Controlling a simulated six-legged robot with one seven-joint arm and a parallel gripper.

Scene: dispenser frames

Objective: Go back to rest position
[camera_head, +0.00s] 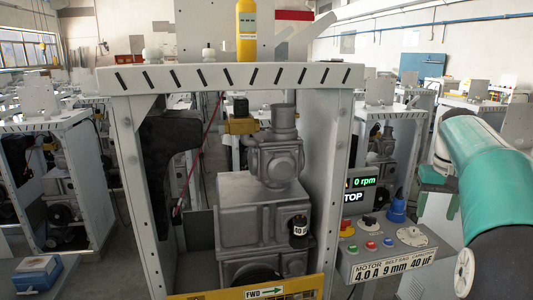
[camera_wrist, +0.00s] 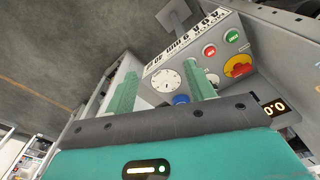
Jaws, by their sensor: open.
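My gripper (camera_wrist: 161,86) shows in the wrist view with its two green fingers apart and nothing between them. Beyond the fingers is the control panel (camera_wrist: 218,80), seen tilted, with a white dial and red and green buttons. I cannot tell the exact gap between fingers and panel. In the head view my teal arm is at the right edge, beside the panel (camera_head: 388,243); the fingertips cannot be made out there. The dispenser frame (camera_head: 232,78) stands in the middle, holding a grey pump unit (camera_head: 262,208). A black cylinder marked 40 (camera_head: 299,232) sits on the unit's right side.
A yellow bottle (camera_head: 246,30) stands on the frame's top. A blue box (camera_head: 38,275) is at the lower left. More frames (camera_head: 51,185) fill the hall behind, with narrow gaps between.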

